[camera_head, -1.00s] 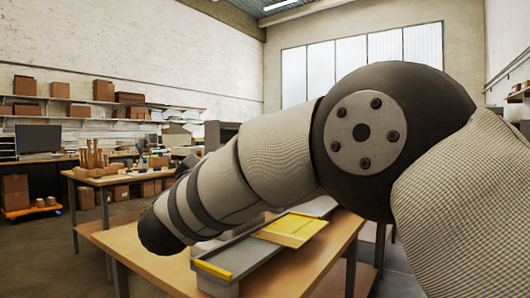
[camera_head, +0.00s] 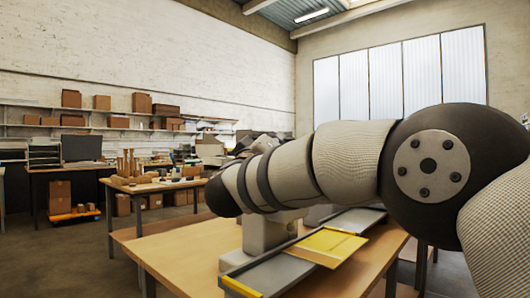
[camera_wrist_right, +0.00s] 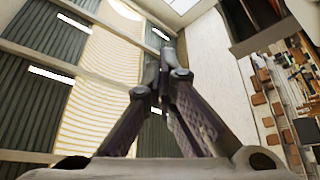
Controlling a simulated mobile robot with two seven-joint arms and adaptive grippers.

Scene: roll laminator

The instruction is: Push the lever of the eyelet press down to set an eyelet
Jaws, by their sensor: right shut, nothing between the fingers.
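I cannot make out the eyelet press or its lever in either view. My right arm lies across the head view and hides part of the near table (camera_head: 180,250). My right gripper (camera_wrist_right: 162,62) shows in the right wrist view, with its fingers together and nothing between them. It points up towards the ceiling and a wall, clear of any work surface. My left gripper is in neither view.
A grey bed with a yellow plate (camera_head: 328,246) lies on the near table. A light grey block (camera_head: 264,234) stands beside it, partly hidden by my arm. A second table (camera_head: 150,186) with small items stands behind. Bare floor lies at left.

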